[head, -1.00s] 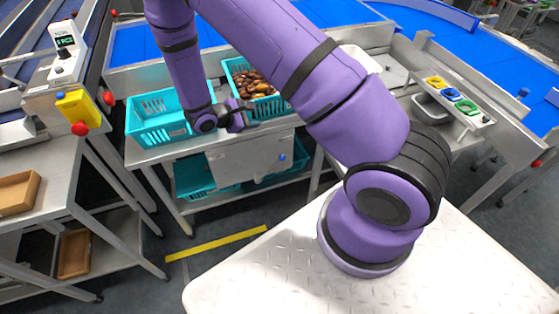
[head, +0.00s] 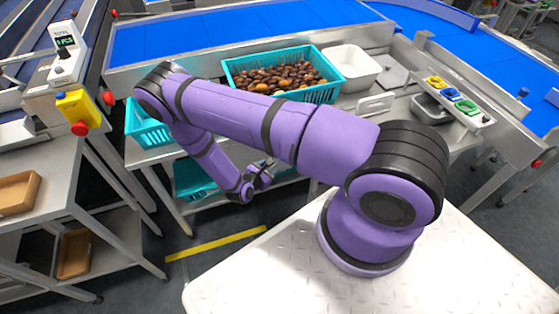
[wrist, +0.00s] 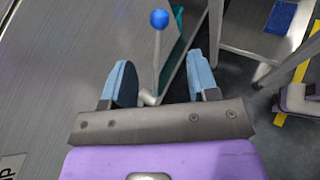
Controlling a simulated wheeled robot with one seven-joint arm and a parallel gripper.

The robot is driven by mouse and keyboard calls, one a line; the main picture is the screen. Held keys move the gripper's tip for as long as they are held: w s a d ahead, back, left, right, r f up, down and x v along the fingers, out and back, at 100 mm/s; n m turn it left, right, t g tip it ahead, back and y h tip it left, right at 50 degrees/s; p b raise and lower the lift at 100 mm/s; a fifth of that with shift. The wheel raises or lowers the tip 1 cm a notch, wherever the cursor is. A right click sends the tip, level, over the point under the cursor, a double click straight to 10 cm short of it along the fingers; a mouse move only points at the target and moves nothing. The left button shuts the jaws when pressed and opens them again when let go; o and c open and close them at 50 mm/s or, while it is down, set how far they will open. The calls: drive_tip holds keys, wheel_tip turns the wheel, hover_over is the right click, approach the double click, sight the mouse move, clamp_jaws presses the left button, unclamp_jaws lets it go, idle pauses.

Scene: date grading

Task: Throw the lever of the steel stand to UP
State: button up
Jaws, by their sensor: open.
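The lever (wrist: 155,62) shows in the wrist view as a thin metal rod with a blue ball knob (wrist: 159,19). Its foot is on the grey panel of the steel stand (wrist: 60,70). My gripper (wrist: 159,78) is open, with one finger on each side of the rod's lower part; the knob lies beyond the fingertips. I see no clear contact. A label (wrist: 9,171) is cut off at the lower left corner. In the head view my gripper (head: 262,174) is low at the stand's front, and my arm hides the panel and lever.
On the stand's top are a teal crate of dates (head: 240,72), a white bin (head: 350,66) and another teal crate (head: 145,128) partly behind my arm. A teal crate (head: 192,180) sits on the lower shelf. A yellow floor strip (head: 215,244) lies in front.

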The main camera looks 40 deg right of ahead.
drive_tip(key=x, duration=0.9)
drive_tip(key=shift+d, duration=0.1)
drive_tip(key=shift+w, duration=0.1)
clamp_jaws()
